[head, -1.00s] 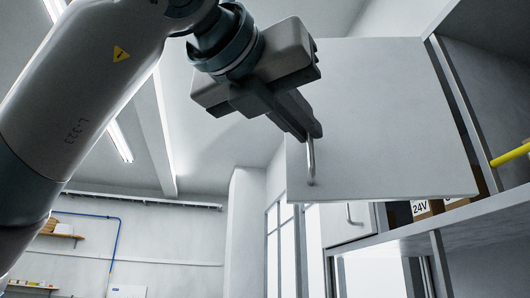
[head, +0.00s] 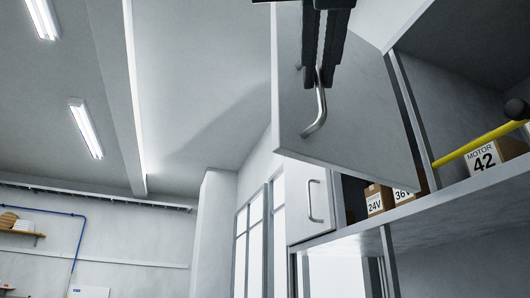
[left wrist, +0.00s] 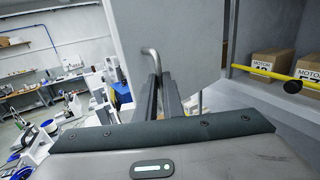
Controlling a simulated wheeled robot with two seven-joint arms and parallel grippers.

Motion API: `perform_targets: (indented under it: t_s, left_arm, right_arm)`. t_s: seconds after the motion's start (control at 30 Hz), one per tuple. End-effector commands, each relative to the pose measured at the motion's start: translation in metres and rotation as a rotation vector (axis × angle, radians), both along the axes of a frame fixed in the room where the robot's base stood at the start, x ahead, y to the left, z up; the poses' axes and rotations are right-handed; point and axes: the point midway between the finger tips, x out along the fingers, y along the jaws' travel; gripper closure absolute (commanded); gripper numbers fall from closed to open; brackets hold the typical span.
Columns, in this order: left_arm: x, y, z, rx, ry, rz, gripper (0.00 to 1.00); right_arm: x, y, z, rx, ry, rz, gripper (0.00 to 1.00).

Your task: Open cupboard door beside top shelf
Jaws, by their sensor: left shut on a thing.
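The cupboard door (head: 350,140) is a flat grey-white panel that stands swung open, hinged beside the open shelf on the right. Its bar handle (head: 320,112) is a bent metal rod near the door's free edge. My left gripper (head: 318,82) comes in from the top of the head view, with its dark fingers shut on the handle. In the left wrist view the fingers (left wrist: 162,85) reach up to the handle (left wrist: 151,58), with the door (left wrist: 180,40) behind them. The fingers hide part of the handle. My right gripper is in neither view.
Boxes marked 24V (head: 375,204) and 36V (head: 403,195) stand in the cupboard. Another door (head: 310,208) with a handle is behind. Room to the left is free.

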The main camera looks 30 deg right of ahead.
Motion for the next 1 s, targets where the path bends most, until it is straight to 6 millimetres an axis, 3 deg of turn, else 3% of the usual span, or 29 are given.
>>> perform_targets:
  t_s: [0.33, 0.43, 1.0]
  left_arm:
    - [-0.0031, -0.0052, 0.0022, -0.002, -0.008, -0.011, 1.00]
    - [-0.0029, -0.0048, 0.0022, -0.003, -0.008, -0.010, 0.74]
    - [-0.0026, -0.0013, 0.0013, -0.003, -0.004, -0.006, 0.74]
  right_arm:
    - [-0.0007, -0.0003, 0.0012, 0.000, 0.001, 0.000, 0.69]
    - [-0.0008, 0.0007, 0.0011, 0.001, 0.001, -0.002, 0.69]
    - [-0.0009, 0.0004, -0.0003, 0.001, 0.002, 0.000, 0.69]
